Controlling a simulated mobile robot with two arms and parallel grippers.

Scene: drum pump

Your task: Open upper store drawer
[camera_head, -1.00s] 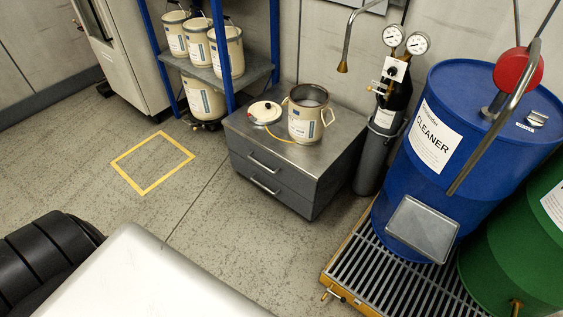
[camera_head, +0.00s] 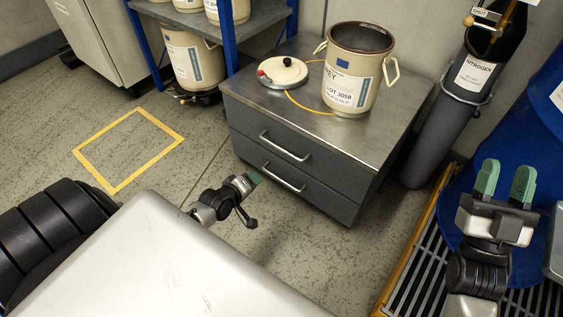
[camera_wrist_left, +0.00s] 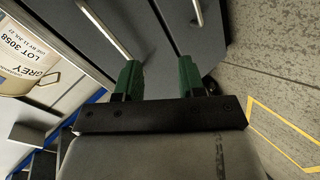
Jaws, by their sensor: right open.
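The grey drawer cabinet (camera_head: 345,155) has two drawers, both flush with its front. The upper drawer has a bar handle (camera_head: 285,147), and the lower drawer has a similar handle (camera_head: 284,178). In the left wrist view the upper handle (camera_wrist_left: 105,32) and lower handle (camera_wrist_left: 197,13) lie beyond the fingertips. My left gripper (camera_head: 254,178) is in front of the cabinet, left of the lower handle in the head view. Its green fingers (camera_wrist_left: 159,75) are apart with nothing between them. My right gripper (camera_head: 507,180) is open and empty, upright before the blue drum.
A beige pot (camera_head: 354,75) and a lid (camera_head: 283,73) stand on the cabinet top, with a yellow cord beside them. A nitrogen cylinder (camera_head: 465,90), drum grate (camera_head: 405,278) and blue drum (camera_head: 540,125) are at right. The shelf (camera_head: 185,18) is at left.

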